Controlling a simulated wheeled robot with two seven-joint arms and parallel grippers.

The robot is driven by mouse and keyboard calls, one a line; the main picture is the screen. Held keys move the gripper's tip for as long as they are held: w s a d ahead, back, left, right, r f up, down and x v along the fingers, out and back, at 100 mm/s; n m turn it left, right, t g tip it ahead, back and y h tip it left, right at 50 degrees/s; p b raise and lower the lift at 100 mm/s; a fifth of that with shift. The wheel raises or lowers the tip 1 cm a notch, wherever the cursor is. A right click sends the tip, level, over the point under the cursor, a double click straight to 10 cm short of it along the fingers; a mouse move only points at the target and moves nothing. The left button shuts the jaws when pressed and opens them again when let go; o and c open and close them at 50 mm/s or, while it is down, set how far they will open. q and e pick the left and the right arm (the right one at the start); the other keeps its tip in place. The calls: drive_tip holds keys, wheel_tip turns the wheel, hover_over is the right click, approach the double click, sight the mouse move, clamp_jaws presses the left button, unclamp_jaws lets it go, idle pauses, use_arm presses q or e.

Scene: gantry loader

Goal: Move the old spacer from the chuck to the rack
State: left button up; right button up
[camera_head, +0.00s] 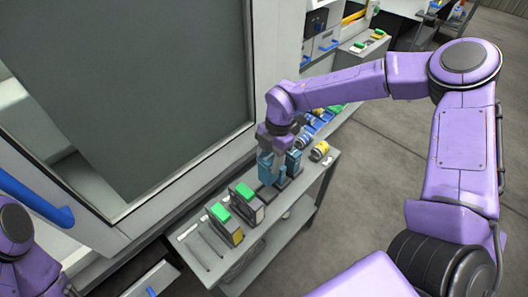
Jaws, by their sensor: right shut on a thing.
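My right gripper (280,168) points down over the far half of a grey cart. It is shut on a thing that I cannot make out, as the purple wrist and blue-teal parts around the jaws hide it. It is low, close to the cart top (300,200), beside two dark blocks with green tops. Only part of my left arm shows at the lower left edge; its gripper is out of view. I cannot identify the old spacer, the chuck or the rack with certainty.
The dark blocks with green tops (225,225) (247,203) stand at the cart's near end. A yellow-banded cylinder (320,151) and several blue parts (318,122) lie beyond the gripper. A large machine with a dark window (130,90) stands left. The floor right is clear.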

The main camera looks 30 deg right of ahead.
drive_tip(key=shift+w+b+x, duration=0.1)
drive_tip(key=shift+b+x, duration=0.35)
drive_tip(key=shift+x, duration=0.2)
drive_tip(key=shift+w+b+x, duration=0.15)
drive_tip(key=shift+b+x, duration=0.3)
drive_tip(key=shift+x, duration=0.2)
drive_tip(key=shift+w+d+b+x, duration=0.1)
drive_tip(key=shift+d+b+x, duration=0.15)
drive_tip(key=shift+b+x, duration=0.65)
drive_tip(key=shift+w+d+b+x, duration=0.1)
drive_tip(key=shift+d+b+x, duration=0.1)
drive_tip(key=shift+b+x, duration=0.7)
drive_tip(key=shift+d+b+x, duration=0.25)
drive_tip(key=shift+b+x, duration=0.3)
drive_tip(key=shift+x, duration=0.7)
drive_tip(key=shift+f+b, duration=0.4)
drive_tip(key=shift+f, duration=0.25)
drive_tip(key=o, duration=1.1)
drive_tip(key=shift+d, duration=0.1)
drive_tip(key=b+v, duration=0.1)
drive_tip(key=v, duration=0.9)
drive_tip(key=shift+r+b, duration=0.2)
drive_tip(key=shift+b, duration=0.1)
